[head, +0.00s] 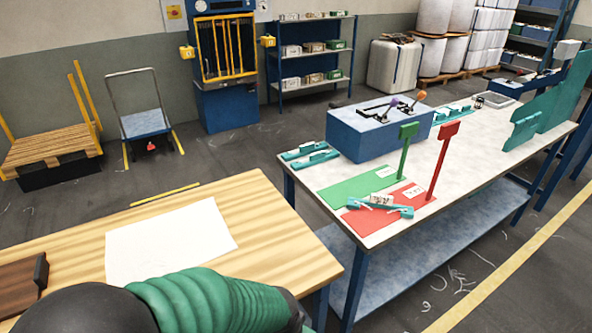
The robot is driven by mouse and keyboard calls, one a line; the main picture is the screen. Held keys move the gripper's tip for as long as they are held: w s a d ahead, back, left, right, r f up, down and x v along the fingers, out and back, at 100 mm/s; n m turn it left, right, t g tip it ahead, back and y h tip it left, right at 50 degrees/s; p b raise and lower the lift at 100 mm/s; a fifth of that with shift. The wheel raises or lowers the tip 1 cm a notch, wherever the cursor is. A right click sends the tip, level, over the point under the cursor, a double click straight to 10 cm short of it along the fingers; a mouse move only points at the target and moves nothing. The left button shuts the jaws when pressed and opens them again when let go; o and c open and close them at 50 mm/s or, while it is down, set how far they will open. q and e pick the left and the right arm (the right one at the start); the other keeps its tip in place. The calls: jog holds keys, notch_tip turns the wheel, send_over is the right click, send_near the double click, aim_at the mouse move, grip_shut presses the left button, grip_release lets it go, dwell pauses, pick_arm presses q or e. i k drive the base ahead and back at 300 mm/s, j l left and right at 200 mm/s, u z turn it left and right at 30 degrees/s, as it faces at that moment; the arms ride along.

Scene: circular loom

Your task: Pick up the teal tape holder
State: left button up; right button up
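A teal tape holder (378,206) lies across the red mat (410,205) on the blue-framed workbench, with small pale pieces on it. More teal holders lie near the bench's left corner, one (314,160) in front of another (303,149). Further teal pieces (452,113) lie at the back of the bench, too small to make out well. Neither of my grippers shows. A green ribbed sleeve and dark rounded parts, seemingly of my own body, fill the bottom edge near the wooden table.
The wooden table (270,240) holds a white sheet (170,240) and a dark brown board (16,287). The workbench (465,165) also carries a blue box (365,140), a green mat (350,190), and green (405,150) and red (441,160) upright signs. Grey floor lies behind the table.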

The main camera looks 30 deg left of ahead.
aim_at(317, 157)
jog(key=i+l+u, duration=0.2)
jog(key=u, duration=0.2)
jog(key=i+l+u, duration=0.15)
jog(key=l+u, duration=0.25)
jog(key=i+l+u, duration=0.15)
jog(key=u, duration=0.25)
